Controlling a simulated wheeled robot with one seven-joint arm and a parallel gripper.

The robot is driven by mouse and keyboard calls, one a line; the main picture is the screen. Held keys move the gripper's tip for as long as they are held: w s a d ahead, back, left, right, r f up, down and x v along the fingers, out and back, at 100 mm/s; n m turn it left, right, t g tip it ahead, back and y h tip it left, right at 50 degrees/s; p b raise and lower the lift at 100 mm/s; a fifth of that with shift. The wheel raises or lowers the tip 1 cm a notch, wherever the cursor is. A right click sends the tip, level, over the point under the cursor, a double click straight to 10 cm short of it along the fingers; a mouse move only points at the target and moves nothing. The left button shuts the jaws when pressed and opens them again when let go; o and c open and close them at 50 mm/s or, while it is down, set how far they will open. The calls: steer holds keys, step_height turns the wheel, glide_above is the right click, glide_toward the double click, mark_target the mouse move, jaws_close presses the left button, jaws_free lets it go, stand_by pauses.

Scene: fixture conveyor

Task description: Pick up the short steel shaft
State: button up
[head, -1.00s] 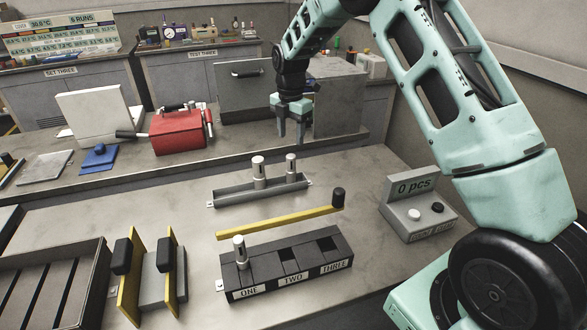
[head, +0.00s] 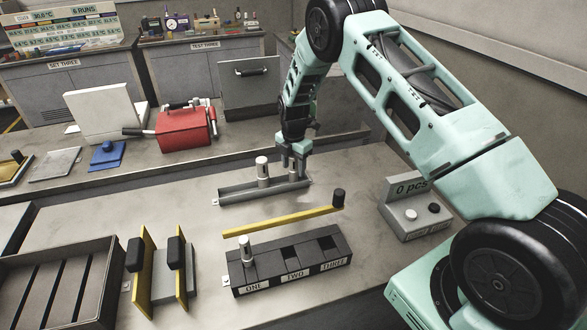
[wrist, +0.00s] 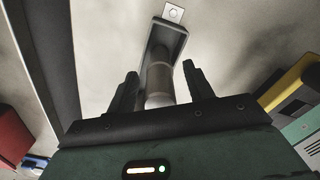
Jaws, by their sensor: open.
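A grey tray (head: 232,193) on the bench holds two upright steel shafts. The left shaft (head: 262,172) is plain to see. The right one, which looks slightly shorter, is mostly hidden by my gripper (head: 294,164) in the head view. In the wrist view a steel shaft (wrist: 158,80) stands between the two dark fingers of my open gripper (wrist: 160,82), and the tray's end tab (wrist: 174,13) lies beyond it. Whether a finger touches the shaft cannot be told. Another steel shaft (head: 246,250) stands in slot ONE of the dark fixture block (head: 262,265).
A yellow bar (head: 280,222) with a black knob lies between tray and block. A grey counter box (head: 410,210) reading "0 pcs" stands right. Yellow-edged plates (head: 145,270) and a slatted crate (head: 110,262) are at left. A red toolbox (head: 183,130) sits behind.

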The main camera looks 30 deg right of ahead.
jaws_close()
steer(key=shift+w+r, duration=0.1)
steer(key=shift+r, duration=0.05)
